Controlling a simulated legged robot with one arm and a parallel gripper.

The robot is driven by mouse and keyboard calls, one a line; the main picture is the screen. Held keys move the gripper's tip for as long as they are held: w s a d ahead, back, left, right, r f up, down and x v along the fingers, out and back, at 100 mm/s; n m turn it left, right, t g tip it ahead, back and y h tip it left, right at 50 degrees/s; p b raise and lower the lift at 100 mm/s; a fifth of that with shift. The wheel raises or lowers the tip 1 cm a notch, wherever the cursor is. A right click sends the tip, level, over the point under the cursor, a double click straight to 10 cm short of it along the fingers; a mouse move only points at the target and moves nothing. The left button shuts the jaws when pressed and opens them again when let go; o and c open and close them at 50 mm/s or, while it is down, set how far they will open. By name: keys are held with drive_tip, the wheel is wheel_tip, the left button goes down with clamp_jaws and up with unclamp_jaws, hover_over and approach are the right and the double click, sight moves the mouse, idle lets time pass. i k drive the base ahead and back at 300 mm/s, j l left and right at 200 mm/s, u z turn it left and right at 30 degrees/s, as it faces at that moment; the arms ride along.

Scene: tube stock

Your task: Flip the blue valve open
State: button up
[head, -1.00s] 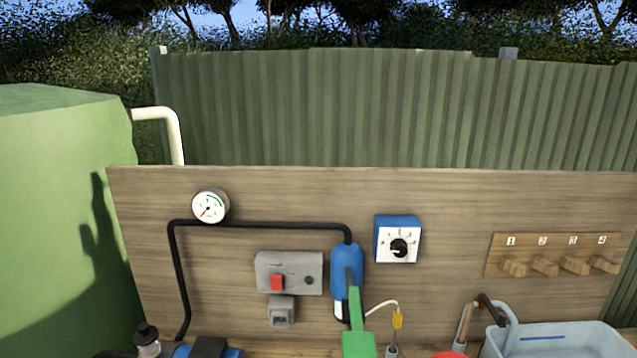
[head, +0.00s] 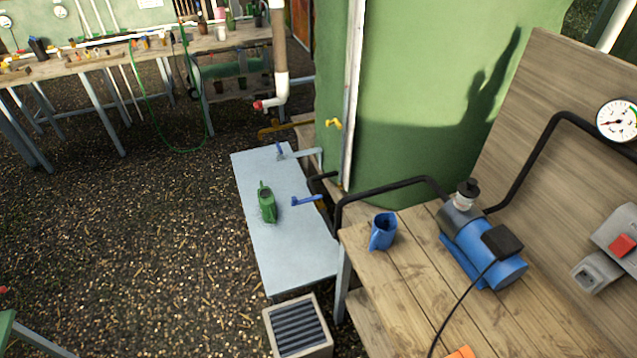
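A blue lever handle (head: 306,200) sits at the end of the black pipe, over the right side of a pale metal table, left of the wooden bench. It lies roughly level and points left. A second, smaller blue handle (head: 280,150) stands nearly upright on a pale blue pipe at the far end of that table. I cannot tell which of the two is the task's valve, or whether either is open. My gripper is not in view.
A green watering can (head: 267,203) stands on the pale table (head: 285,250). A blue jug (head: 383,231) and a blue pump (head: 480,250) stand on the wooden bench (head: 385,290). A slatted box (head: 297,328) sits below. Open gravel (head: 130,230) lies to the left.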

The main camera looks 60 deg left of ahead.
sight(295, 202)
drive_tip(key=u, duration=2.25)
drive_tip(key=i+j, duration=0.1)
drive_tip(key=j, duration=0.35)
drive_tip(key=i+j+z, duration=0.1)
drive_tip(key=j, duration=0.35)
drive_tip(key=i+j, duration=0.15)
drive_tip(key=j, duration=0.3)
drive_tip(key=i+j, duration=0.1)
drive_tip(key=j, duration=0.35)
drive_tip(key=i+j+z, duration=0.1)
drive_tip(key=j, duration=0.35)
drive_tip(key=i+j+z, duration=0.1)
drive_tip(key=i+j, duration=0.25)
drive_tip(key=i, duration=0.25)
drive_tip(key=i+j+z, duration=0.1)
drive_tip(key=i+j, duration=0.3)
drive_tip(key=i, duration=0.15)
drive_tip(key=i+j+z, duration=0.1)
drive_tip(key=i+j, duration=0.35)
drive_tip(key=i, duration=0.1)
